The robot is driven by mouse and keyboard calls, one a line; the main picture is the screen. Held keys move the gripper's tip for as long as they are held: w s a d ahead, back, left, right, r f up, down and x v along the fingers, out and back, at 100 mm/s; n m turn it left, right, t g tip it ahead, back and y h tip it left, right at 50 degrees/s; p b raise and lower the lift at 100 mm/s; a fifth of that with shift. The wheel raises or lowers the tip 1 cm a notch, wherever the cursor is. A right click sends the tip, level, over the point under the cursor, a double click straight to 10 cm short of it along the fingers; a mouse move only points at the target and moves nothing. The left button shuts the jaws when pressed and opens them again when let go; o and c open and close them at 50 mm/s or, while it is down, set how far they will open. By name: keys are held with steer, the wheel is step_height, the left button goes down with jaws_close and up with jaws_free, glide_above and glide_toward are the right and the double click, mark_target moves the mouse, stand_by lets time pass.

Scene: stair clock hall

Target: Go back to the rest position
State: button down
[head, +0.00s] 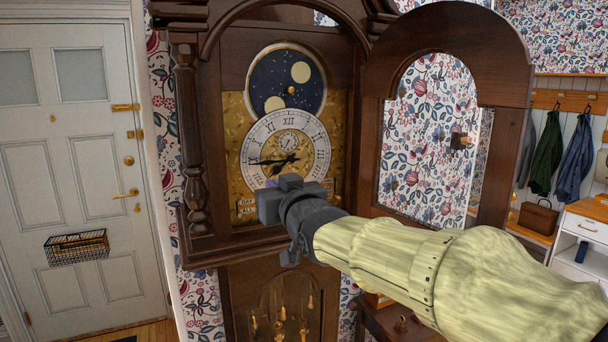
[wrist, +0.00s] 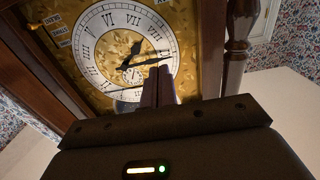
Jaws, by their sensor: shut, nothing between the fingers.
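My gripper (head: 285,190) is in front of the lower part of a tall clock's white dial (head: 262,138). In the wrist view, my gripper's two fingers (wrist: 160,72) are shut together and empty, overlapping the dial (wrist: 88,58) near its centre. I cannot tell whether the fingertips touch it. The dial has Roman numerals and dark hands; in the head view the long hand points left. The dark wooden clock case (head: 182,130) has its glazed hood door (head: 446,38) swung open to the right. My arm reaches in from the lower right.
Below the hood, weights show behind the trunk's window (head: 283,310). A white front door (head: 80,180) with a wire basket (head: 76,247) stands at left. Coats (head: 547,153), a brown bag (head: 538,217) and a white cabinet (head: 583,240) are at right. The open hood door stands close beside my arm.

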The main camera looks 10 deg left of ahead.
steer(key=s+d+f+m+g+h, duration=0.1)
steer(key=d+f+m+g+h, duration=0.15)
steer(key=d+f, duration=0.7)
steer(key=s+d+f+m+g+h, duration=0.15)
steer(key=d+f+h, duration=0.35)
steer(key=f, duration=0.7)
steer(key=s+d+f+m+g+h, duration=0.2)
steer(key=s+d+f+g, duration=0.6)
steer(key=s+d+f, duration=0.8)
steer(key=shift+s+f+m, duration=0.35)
steer(key=shift+s+m, duration=0.05)
steer(key=shift+s, duration=0.35)
steer(key=shift+d+h, duration=0.1)
steer(key=shift+h, duration=0.15)
steer(key=shift+w, duration=0.1)
